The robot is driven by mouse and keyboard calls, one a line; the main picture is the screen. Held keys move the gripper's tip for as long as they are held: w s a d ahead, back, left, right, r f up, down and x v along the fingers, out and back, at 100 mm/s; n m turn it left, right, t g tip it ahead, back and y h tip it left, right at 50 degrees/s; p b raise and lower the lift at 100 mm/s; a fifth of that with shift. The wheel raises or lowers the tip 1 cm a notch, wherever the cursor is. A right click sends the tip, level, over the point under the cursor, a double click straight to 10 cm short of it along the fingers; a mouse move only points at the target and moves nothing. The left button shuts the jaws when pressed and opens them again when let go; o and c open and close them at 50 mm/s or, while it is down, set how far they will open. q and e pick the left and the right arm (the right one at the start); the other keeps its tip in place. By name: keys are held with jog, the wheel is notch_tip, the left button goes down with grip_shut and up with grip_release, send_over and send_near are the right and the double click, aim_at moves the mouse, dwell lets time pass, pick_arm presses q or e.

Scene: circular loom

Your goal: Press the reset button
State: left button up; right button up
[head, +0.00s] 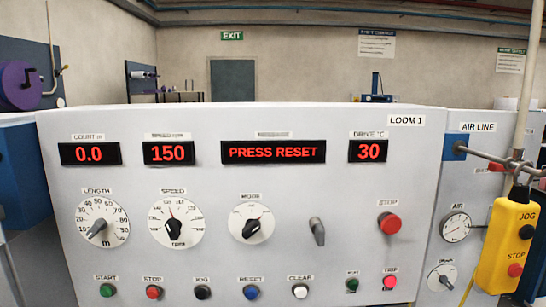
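The blue reset button (251,292) sits in the bottom row of the grey loom control panel (350,240), under a RESET label. A black button (202,292) labelled JOG is to its left and a white button (300,291) labelled CLEAR is to its right. The red display (273,152) above reads PRESS RESET. Neither of my grippers shows in the head view.
Other panel controls are a green START button (107,290), a red STOP button (153,292), a large red stop knob (389,223), several dials and a grey lever (317,231). A yellow JOG/STOP pendant (507,247) hangs at the right. The space before the reset button looks clear.

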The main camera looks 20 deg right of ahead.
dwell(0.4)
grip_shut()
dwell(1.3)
